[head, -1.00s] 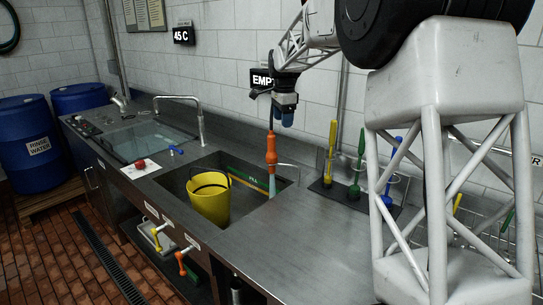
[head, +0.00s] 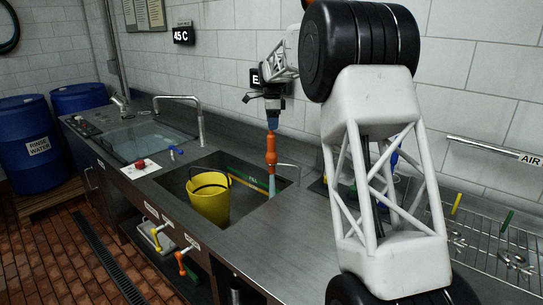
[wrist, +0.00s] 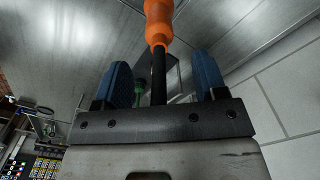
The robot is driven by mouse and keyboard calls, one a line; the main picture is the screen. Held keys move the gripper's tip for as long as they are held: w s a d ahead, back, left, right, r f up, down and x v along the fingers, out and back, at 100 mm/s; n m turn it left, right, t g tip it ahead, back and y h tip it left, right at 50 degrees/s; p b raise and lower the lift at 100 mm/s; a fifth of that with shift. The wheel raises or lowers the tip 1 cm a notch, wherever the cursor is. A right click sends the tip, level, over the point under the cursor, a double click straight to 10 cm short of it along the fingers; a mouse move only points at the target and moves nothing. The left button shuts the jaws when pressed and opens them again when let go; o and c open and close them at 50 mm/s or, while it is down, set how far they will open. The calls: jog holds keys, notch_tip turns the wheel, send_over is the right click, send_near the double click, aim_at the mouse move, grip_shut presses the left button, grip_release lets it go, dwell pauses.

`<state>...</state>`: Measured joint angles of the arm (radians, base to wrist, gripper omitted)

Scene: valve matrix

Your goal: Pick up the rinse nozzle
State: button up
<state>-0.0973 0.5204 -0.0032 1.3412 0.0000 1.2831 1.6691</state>
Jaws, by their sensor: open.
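The rinse nozzle (head: 271,150) is orange with a pale lower end. It stands upright at the back right corner of the sink, beside a thin metal holder. My gripper (head: 272,121) is directly above it, pointing down, with its blue fingers close to the nozzle's top. In the wrist view my gripper (wrist: 162,82) has its two blue fingers apart. The orange nozzle (wrist: 158,22) shows beyond them, and a black stem runs between the fingers. I cannot tell whether either finger touches it.
A yellow bucket (head: 209,198) stands in the sink (head: 245,205), left of the nozzle. A curved metal faucet (head: 200,125) rises behind the sink's left side. My arm hides most of the brush holder at right. The steel counter (head: 270,235) in front is clear.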

aim_at(271, 135)
jog(key=shift+f, duration=1.3)
jog(key=shift+a+f, duration=0.2)
jog(key=shift+f, duration=2.4)
jog(key=c, duration=1)
